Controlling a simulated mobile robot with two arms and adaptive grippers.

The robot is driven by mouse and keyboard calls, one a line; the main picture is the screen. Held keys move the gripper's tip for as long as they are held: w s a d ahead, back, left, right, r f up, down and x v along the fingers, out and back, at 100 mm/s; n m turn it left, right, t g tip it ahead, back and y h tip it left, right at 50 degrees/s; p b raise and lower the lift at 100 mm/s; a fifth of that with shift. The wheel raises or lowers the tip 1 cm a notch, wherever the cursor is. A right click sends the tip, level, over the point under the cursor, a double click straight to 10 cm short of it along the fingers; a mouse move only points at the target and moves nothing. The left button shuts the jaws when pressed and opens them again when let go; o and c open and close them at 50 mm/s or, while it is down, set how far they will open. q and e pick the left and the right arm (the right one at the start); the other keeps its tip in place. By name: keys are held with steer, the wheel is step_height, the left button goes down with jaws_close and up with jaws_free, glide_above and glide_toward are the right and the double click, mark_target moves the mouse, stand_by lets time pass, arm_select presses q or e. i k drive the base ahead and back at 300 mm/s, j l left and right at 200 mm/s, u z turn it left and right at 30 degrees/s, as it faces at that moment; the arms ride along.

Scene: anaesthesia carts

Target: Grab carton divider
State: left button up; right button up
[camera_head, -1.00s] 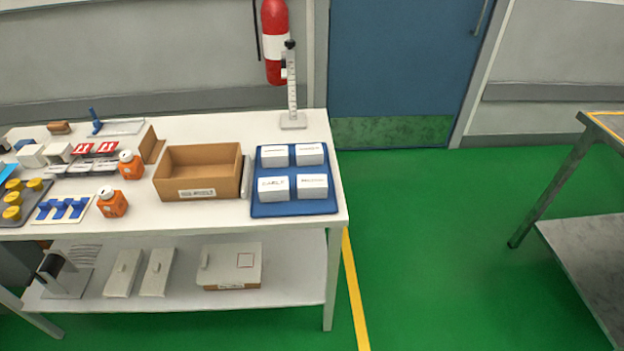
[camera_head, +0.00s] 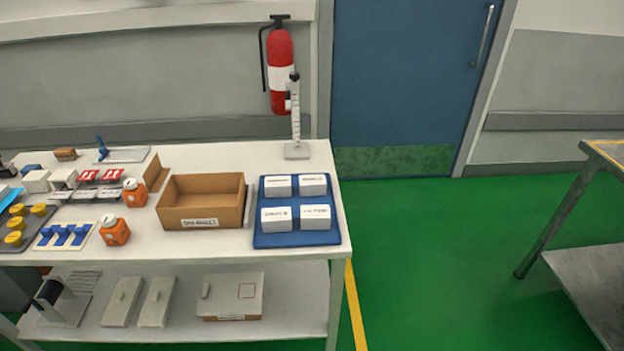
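An open, empty brown carton (camera_head: 201,222) with a label on its front stands on the white worktable. A brown upright piece (camera_head: 154,174) stands behind and left of the carton. A thin pale piece (camera_head: 249,207) stands along the carton's right side, partly hidden between it and the blue tray. I cannot tell for sure which of these two pieces is the carton divider. Neither of my grippers is in view.
A blue tray (camera_head: 337,239) with several white boxes is right of the carton. Orange bottles (camera_head: 115,231) and other small items crowd the left. A lower shelf (camera_head: 300,300) holds pale boxes. Green floor (camera_head: 430,260) is clear between this table and another (camera_head: 590,275).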

mark_target(154, 177)
steer(key=i+l+z, duration=0.35)
steer(key=l, duration=0.35)
steer(key=i+l+z, duration=0.35)
steer(key=l, duration=0.25)
steer(key=i+l+z, duration=0.35)
steer(key=i+l, duration=0.15)
steer(key=i, duration=0.15)
steer(key=i+u, duration=0.45)
steer(key=i, duration=0.15)
steer(key=i+l+u, duration=0.15)
steer(key=i+u, duration=0.25)
steer(key=i, duration=0.2)
steer(key=i+u, duration=0.25)
steer(key=i, duration=0.35)
steer(key=i+u, duration=0.25)
steer(key=i, duration=0.4)
steer(key=i+l+u, duration=0.3)
steer(key=i, duration=0.3)
steer(key=i+j+u, duration=0.25)
steer(key=u, duration=0.15)
steer(key=i+j+u, duration=0.15)
steer(key=i+u, duration=1.1)
steer(key=i+l+u, duration=0.25)
steer(key=u, duration=0.2)
steer(key=i, duration=0.05)
